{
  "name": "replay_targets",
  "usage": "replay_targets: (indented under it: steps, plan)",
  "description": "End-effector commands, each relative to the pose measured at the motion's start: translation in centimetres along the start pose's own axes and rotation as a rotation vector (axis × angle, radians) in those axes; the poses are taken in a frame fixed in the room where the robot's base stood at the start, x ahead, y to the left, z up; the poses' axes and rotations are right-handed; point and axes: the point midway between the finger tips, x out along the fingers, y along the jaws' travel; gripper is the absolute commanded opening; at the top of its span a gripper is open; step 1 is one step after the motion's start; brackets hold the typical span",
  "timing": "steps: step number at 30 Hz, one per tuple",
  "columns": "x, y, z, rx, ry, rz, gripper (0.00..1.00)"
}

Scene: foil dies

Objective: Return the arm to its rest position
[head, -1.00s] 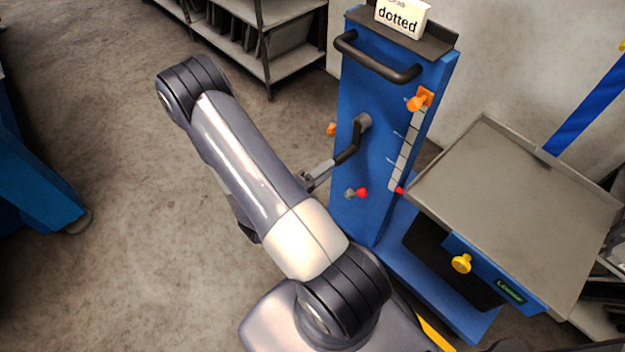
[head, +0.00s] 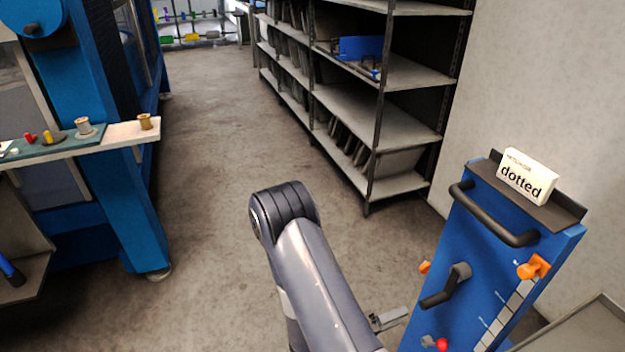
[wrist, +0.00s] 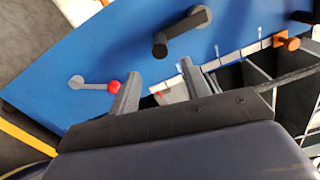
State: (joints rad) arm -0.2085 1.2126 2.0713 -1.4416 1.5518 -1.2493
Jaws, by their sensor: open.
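My gripper (head: 390,318) is at the end of my arm, low in the head view, just left of the blue lifting cart (head: 480,265). In the wrist view my gripper (wrist: 160,88) has its two fingers apart, with nothing held between them. The cart's black crank handle (head: 445,288) is close to the right of the fingers in the head view. In the wrist view the crank (wrist: 180,32) lies beyond the fingertips, apart from them. My arm is extended forward, with its elbow raised in the head view.
A red-knobbed lever (wrist: 95,84) and an orange knob (wrist: 287,41) stick out of the cart's face. A grey shelf rack (head: 375,110) stands behind. A blue machine (head: 110,190) with a side shelf of spools is at left. The floor (head: 200,220) between is clear.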

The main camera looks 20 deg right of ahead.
Motion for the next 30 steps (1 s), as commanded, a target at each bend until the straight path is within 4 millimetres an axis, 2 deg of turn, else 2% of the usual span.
replay_targets:
  steps: [8,30]
  plan:
    - [1.1,0.0,0.0,-0.001,0.003,-0.001,0.45]
    - [9.3,0.0,0.0,0.001,0.003,0.000,0.45]
